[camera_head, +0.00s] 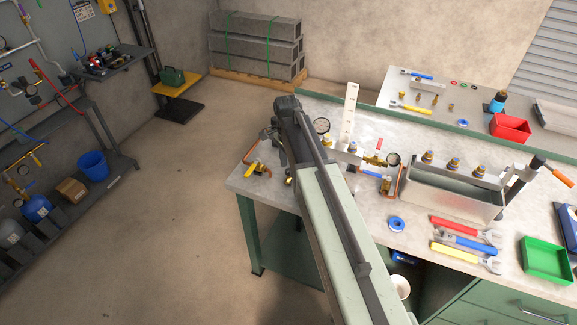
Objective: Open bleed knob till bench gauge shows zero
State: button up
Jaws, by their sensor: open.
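A second small gauge (393,159) stands further right beside brass fittings and a red-handled valve (378,146). Both dials are too small to read. Copper pipe (250,155) and brass fittings lie left of my arm. A small brass fitting (289,181) sits close to my arm's left side. I cannot tell which part is the bleed knob.
A metal trough (455,195) with several fittings along its back stands at the right. Red, blue and yellow-handled wrenches (465,242) lie before it, near a green tray (546,260). A red bin (510,127) stands behind. The floor left of the bench is clear.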

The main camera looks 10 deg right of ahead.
aim_at(288, 169)
notch_tip(288, 169, up, 7)
jog(key=p, duration=0.6)
jog(key=shift+w+r+p, duration=0.15)
jog(key=shift+p, duration=0.15)
jog(key=shift+f, duration=0.2)
jog(key=s+f+n+b, duration=0.2)
jog(key=s+n+b, duration=0.1)
jog(key=s+n, duration=1.1)
jog(key=shift+s+f, duration=0.35)
jog(key=shift+s, duration=0.2)
